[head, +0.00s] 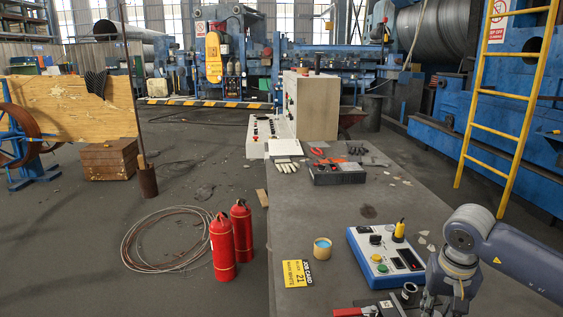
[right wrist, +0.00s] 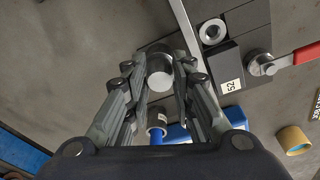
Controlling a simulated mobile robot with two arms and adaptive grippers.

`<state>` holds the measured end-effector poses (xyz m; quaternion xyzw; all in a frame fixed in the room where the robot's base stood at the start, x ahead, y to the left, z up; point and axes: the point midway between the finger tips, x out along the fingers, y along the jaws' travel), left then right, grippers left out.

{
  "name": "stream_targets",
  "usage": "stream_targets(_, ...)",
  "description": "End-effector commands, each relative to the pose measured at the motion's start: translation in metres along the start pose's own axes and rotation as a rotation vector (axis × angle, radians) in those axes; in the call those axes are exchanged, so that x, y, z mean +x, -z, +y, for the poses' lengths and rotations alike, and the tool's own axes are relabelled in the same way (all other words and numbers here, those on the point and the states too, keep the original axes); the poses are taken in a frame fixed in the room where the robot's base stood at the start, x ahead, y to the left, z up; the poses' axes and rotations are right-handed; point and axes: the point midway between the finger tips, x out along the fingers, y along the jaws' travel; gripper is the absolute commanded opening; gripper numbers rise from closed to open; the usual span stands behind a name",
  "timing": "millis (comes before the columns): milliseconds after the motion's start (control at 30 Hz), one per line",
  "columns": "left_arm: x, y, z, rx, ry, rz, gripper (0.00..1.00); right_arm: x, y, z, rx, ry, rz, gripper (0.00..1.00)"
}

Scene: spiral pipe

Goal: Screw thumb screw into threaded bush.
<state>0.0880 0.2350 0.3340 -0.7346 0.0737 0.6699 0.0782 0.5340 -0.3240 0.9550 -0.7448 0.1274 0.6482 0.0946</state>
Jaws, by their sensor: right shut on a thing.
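My right gripper (right wrist: 160,66) is shut on a short grey cylinder with a pale round end, which appears to be the thumb screw (right wrist: 159,75), held between the fingertips. In the head view the right gripper (head: 432,301) is at the lower right, and its fingertips are cut off by the frame's edge. My left gripper is not in view.
A red-handled clamp (right wrist: 298,61) stands beside a dark block marked 52. A blue control box (head: 376,262) is behind the gripper. A small dark cylinder (head: 410,288) stands by the box. A tan cup (head: 322,255) and yellow card (head: 297,273) lie left.

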Motion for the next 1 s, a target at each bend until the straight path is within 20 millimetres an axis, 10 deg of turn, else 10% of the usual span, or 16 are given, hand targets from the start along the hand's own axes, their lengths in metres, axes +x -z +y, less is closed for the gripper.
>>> stream_targets(1000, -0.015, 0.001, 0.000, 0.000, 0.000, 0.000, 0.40, 0.001, 0.004, 0.001, 1.098, -0.161, -0.028, 0.00)
